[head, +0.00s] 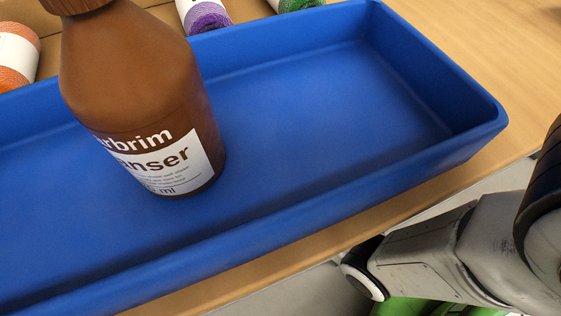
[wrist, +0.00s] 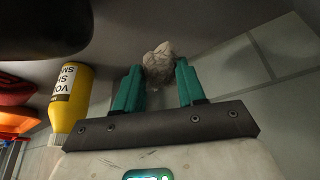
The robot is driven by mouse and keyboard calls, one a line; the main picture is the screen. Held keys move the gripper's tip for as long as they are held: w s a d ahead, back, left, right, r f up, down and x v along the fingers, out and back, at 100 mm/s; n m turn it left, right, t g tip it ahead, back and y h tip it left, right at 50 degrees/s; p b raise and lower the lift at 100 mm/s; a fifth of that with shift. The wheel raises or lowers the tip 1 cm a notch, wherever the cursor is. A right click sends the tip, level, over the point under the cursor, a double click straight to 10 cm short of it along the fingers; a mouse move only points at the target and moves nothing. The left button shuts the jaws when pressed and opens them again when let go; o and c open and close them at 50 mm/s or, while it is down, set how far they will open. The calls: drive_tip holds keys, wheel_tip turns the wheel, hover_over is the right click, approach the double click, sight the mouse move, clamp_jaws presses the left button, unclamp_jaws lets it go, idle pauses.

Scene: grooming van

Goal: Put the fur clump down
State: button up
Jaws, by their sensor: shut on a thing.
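The fur clump (wrist: 158,62) is a small pale grey-beige tuft in the wrist view. My gripper (wrist: 160,80) has two teal fingers, and they are shut on the clump near their tips. The clump shows between and beyond the fingertips. In the head view, part of my arm shows at the lower right, below the table edge. The gripper and the clump are not seen there.
A blue tray (head: 430,165) lies on a wooden table (head: 480,40). A brown cleanser bottle (head: 135,90) stands upright in it; the tray's right part is empty. Yarn-like rolls (head: 208,18) lie behind. The wrist view shows a yellow bottle (wrist: 70,98) and orange items (wrist: 15,118) at left.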

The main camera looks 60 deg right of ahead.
drive_tip(key=shift+a+f+b, duration=0.1)
drive_tip(key=shift+f+b, duration=1)
drive_tip(key=shift+f, duration=2)
drive_tip(key=shift+f, duration=0.15)
drive_tip(key=o, duration=1)
drive_tip(key=shift+a+r, duration=0.1)
drive_tip(key=shift+r, duration=0.45)
drive_tip(key=p+v, duration=0.5)
drive_tip(key=v, duration=0.6)
drive_tip(key=shift+s+a+r, duration=0.1)
